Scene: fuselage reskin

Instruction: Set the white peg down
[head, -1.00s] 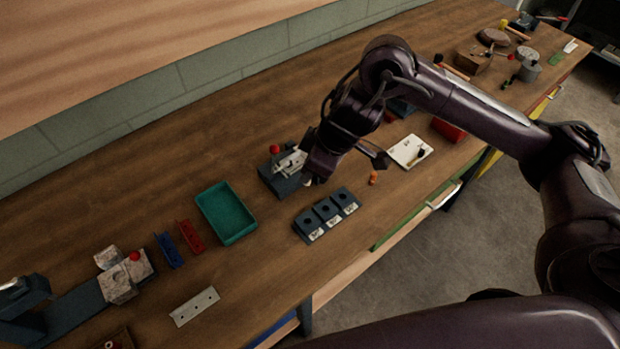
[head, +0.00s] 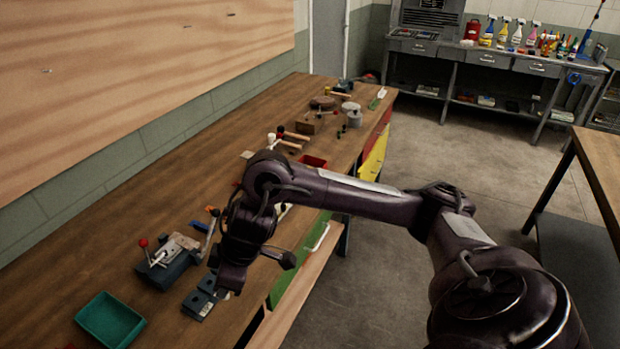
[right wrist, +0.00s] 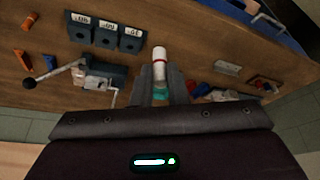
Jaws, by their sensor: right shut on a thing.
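My right gripper (head: 232,284) hangs over the workbench, beside a row of dark blocks (head: 203,299) that it partly hides. The dark blocks (right wrist: 105,33), with round holes and white labels, show to the left of the peg there. The peg cannot be made out in the head view. My left gripper is not in view.
A dark clamp fixture (head: 168,262) with a red-knobbed lever stands left of the gripper. A teal tray (head: 110,321) lies at the lower left. Farther along the bench (head: 85,245) are a red bin (head: 313,162), hammers and cans. The bench's front edge is close on the right.

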